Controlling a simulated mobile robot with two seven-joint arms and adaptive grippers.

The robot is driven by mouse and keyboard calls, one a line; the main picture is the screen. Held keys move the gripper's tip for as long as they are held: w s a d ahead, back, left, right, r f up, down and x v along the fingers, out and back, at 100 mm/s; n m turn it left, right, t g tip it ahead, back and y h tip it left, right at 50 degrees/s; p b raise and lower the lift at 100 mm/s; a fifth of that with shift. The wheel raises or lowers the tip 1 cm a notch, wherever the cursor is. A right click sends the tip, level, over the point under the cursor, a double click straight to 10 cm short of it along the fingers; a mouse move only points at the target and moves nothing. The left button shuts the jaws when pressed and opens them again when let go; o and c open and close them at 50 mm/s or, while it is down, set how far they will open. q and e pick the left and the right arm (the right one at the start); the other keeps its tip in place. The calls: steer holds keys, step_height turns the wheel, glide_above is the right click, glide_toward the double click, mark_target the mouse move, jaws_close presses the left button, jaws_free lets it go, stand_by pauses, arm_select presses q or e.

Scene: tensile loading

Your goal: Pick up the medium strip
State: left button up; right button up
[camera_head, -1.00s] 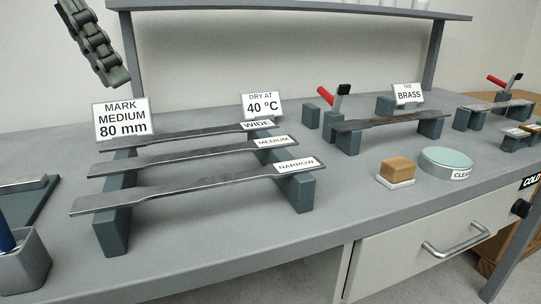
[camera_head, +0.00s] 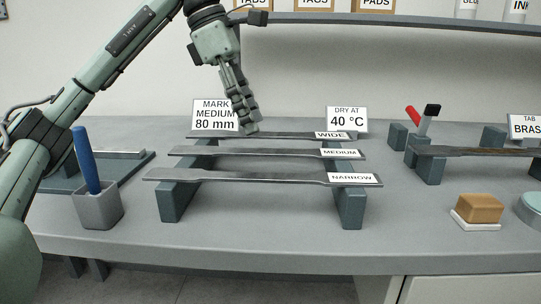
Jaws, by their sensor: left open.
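The medium strip (camera_head: 250,151) is a grey metal bar with a white "MEDIUM" label at its right end. It lies across two dark supports (camera_head: 177,200), between the wide strip (camera_head: 285,135) behind and the narrow strip (camera_head: 250,175) in front. My left gripper (camera_head: 246,128) points down from above, with its fingertips near the wide strip's left part, behind the medium strip. It is open and holds nothing; its fingers overlap in this view, and it hides part of the "MARK MEDIUM 80 mm" sign (camera_head: 212,115). My right gripper is not in view.
A grey cup (camera_head: 98,210) with a blue-handled tool stands at the left. A "DRY AT 40 °C" sign (camera_head: 346,119) stands behind the strips. At the right are a red-handled clamp (camera_head: 413,117), another bar on supports and a tan block (camera_head: 479,208).

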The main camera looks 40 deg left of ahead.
mark_target(265, 151)
arm_select(q)
steer(key=x, duration=0.4)
steer(key=shift+w+a, duration=0.1)
steer(key=shift+a, duration=0.25)
steer(key=shift+w+d+f, duration=0.15)
steer(key=shift+d+f, duration=0.1)
steer(key=shift+f, duration=0.25)
jaws_close()
steer(key=shift+r, duration=0.1)
